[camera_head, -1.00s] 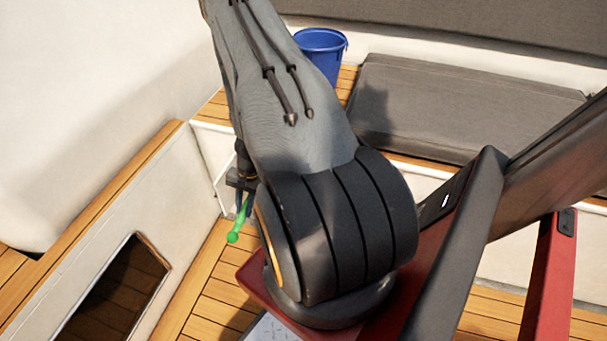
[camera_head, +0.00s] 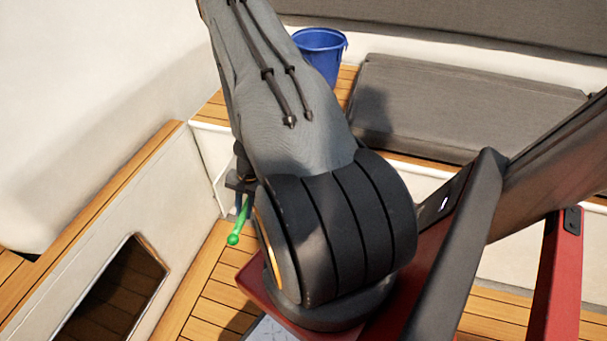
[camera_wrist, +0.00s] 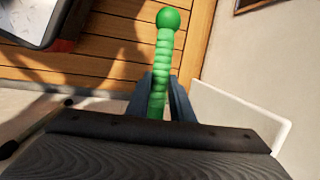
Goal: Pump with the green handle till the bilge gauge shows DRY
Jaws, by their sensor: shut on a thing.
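The green handle (camera_head: 238,224) has a ribbed grip and a ball at its end. In the head view only its lower part shows, left of my arm, with the ball pointing down toward the floor. My gripper (camera_head: 242,198) is around it, mostly hidden behind my arm. In the wrist view the green handle (camera_wrist: 164,65) rises between the two fingers of my gripper (camera_wrist: 162,98), which are shut on it, with the ball beyond the fingertips. I see no bilge gauge in either view.
A blue bucket (camera_head: 322,52) stands on the wooden seat at the back. A grey cushion (camera_head: 450,110) lies to its right. A cockpit side wall with a dark opening (camera_head: 112,292) is at the left. Bare plank floor (camera_head: 208,312) lies below the handle.

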